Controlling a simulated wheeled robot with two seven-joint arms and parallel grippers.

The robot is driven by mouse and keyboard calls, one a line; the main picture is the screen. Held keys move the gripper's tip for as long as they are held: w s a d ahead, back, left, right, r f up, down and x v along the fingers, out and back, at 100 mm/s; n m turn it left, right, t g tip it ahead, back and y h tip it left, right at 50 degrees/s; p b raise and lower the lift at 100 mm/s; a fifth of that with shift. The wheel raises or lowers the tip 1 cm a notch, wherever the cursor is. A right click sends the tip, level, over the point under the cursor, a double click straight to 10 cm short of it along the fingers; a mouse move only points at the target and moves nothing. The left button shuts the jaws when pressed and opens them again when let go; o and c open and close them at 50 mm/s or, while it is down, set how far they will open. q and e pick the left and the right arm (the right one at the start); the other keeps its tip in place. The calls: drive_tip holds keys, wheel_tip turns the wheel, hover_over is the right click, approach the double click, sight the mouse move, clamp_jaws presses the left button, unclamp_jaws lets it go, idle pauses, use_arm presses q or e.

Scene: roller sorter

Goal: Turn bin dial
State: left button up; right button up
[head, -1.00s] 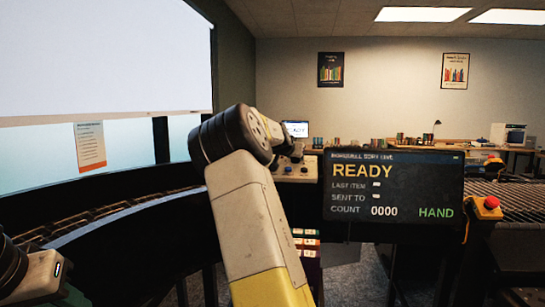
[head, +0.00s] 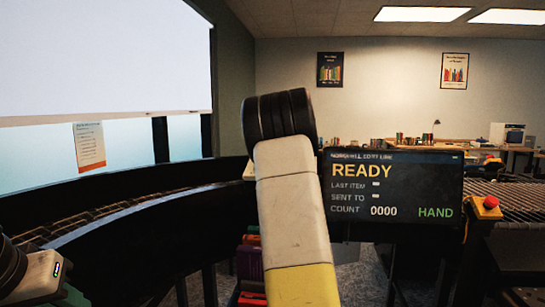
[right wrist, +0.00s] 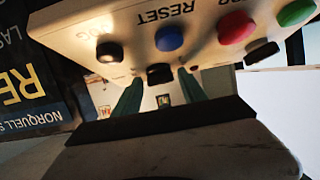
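In the right wrist view, a pale control panel (right wrist: 200,30) hangs upside down across the top. A black knob (right wrist: 160,74) sits at its edge near the blue RESET button (right wrist: 169,38). Another black knob (right wrist: 262,52) is further right; no label naming the bin dial is readable. My right gripper (right wrist: 160,76) is open, its two teal fingertips on either side of the first knob with small visible gaps. In the head view my right arm hides the panel and this gripper. Part of my left wrist shows at the lower left corner; its finger opening is not visible.
A dark screen (head: 393,195) reads READY, count 0000 and HAND. A red stop button (head: 487,204) stands right of it, by a roller conveyor (head: 515,200). A curved conveyor (head: 120,215) runs along the left. Red and green buttons (right wrist: 296,12) are near the knobs.

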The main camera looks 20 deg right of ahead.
drive_tip(key=shift+o, duration=0.4)
drive_tip(key=shift+r, duration=0.1)
drive_tip(key=shift+s+a+r, duration=0.25)
drive_tip(key=shift+s+a, duration=0.1)
drive_tip(key=v, duration=0.5)
drive_tip(key=shift+a, duration=0.1)
drive_tip(key=shift+v, duration=0.8)
drive_tip(key=shift+s, duration=0.1)
